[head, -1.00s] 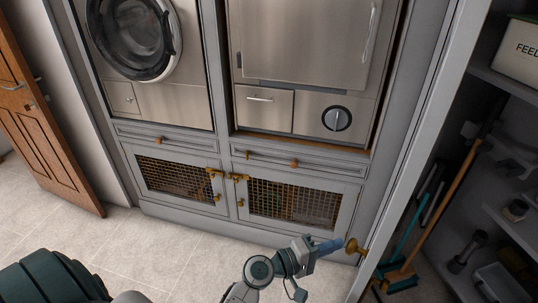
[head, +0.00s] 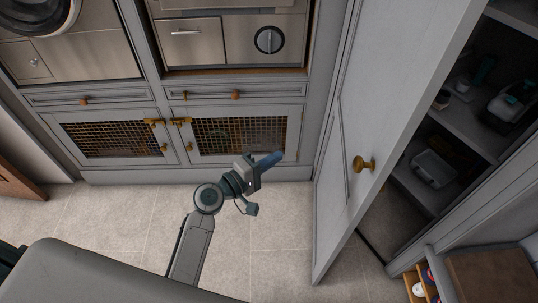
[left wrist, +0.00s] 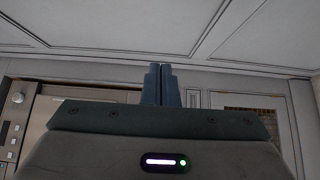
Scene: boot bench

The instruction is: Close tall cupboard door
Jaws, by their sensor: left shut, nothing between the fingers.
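The tall cupboard door (head: 345,120) is a grey panel standing open in the head view, with a round brass knob (head: 363,163) on its face. The tall cupboard (head: 455,205) behind it shows its dark inside and shelves. My left gripper (head: 272,161) is shut and empty, in front of the low mesh doors and to the left of the door. A clear gap in the picture separates its blue fingertips from the knob. In the left wrist view the two fingers (left wrist: 159,85) are together, with a pale panelled surface above. My right gripper is not in view.
Low mesh-fronted doors (head: 240,137) and drawers with small knobs stand behind my left gripper, below steel appliances (head: 234,40). Bottles and a wooden box (head: 490,275) are at the lower right. Tiled floor (head: 270,230) is open left of the door.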

